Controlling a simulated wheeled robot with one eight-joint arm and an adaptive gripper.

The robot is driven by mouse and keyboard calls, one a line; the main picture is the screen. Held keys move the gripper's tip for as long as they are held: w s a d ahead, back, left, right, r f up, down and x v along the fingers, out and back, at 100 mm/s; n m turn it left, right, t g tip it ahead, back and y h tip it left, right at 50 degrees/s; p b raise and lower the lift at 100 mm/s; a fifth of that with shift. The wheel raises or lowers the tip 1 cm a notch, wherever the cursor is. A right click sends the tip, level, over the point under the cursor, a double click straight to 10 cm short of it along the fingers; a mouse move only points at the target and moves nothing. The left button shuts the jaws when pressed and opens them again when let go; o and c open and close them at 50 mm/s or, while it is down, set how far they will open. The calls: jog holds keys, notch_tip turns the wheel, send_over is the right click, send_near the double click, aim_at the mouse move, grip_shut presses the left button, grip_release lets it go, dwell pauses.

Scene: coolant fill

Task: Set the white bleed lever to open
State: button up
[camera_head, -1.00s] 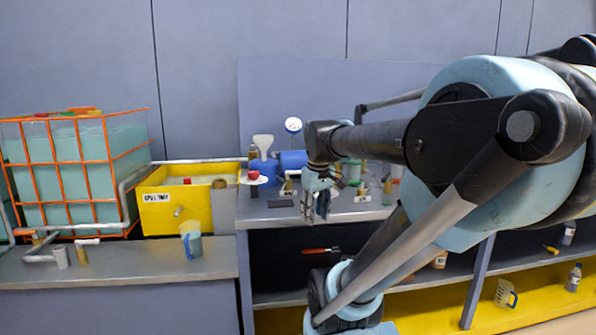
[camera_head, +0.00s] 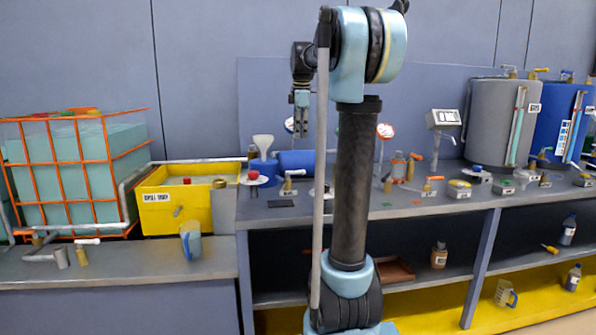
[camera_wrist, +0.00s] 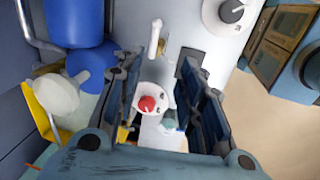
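A white lever (camera_head: 295,172) on a small brass valve stands on the bench in the head view, right of the red knob. In the wrist view the white lever (camera_wrist: 155,38) shows near the top centre, beside its brass body. I cannot read a label on it. My gripper (camera_head: 301,108) hangs fingers down, above the lever and apart from it. In the wrist view my gripper (camera_wrist: 160,72) has its two fingers spread apart with nothing held between them. The lever lies just beyond the fingertips in that picture.
A red knob (camera_head: 254,175) on a white disc is left of the lever. A blue cylinder (camera_head: 296,160) and a white funnel (camera_head: 263,142) stand behind. A yellow bin (camera_head: 170,205) is left. A black dial (camera_wrist: 232,11) shows top right in the wrist view.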

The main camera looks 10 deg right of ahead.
jog(key=w+f, duration=0.1)
jog(key=f, duration=0.4)
jog(key=w+f, duration=0.2)
jog(key=f, duration=0.4)
jog(key=w+f, duration=0.1)
jog(key=f, duration=0.4)
jog(key=shift+w+f, duration=0.2)
jog(key=shift+f, duration=0.1)
